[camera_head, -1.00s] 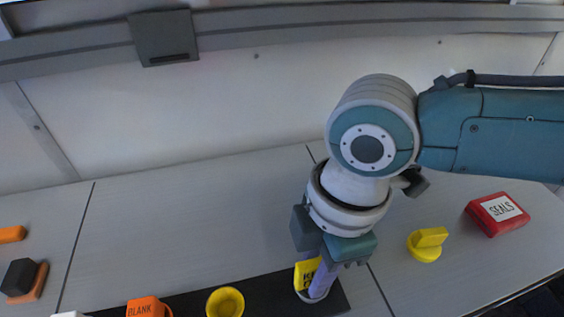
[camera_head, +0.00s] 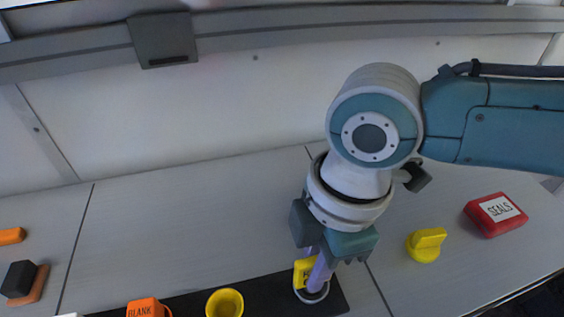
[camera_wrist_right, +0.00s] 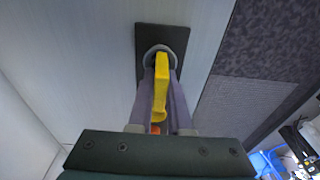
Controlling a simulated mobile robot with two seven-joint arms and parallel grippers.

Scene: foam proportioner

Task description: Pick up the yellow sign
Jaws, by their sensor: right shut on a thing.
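The yellow sign (camera_head: 301,273) stands at the right end of a black strip, partly hidden by my right gripper's fingers in the head view. It also shows edge-on in the right wrist view (camera_wrist_right: 161,85), between the two purple fingers. My right gripper (camera_head: 316,278) points down at it and is shut on it. The sign's lower end is at a round grey ring (camera_head: 313,297) on the strip; I cannot tell whether it touches the ring. My left gripper is not in view.
The black strip (camera_head: 268,289) also bears a yellow cup (camera_head: 225,303) and an orange "BLANK" tag (camera_head: 147,308). A yellow knob-like piece (camera_head: 426,245) and a red "SEALS" box (camera_head: 496,214) lie at right. Dark and orange blocks (camera_head: 22,281) lie at far left. The middle-left tabletop is clear.

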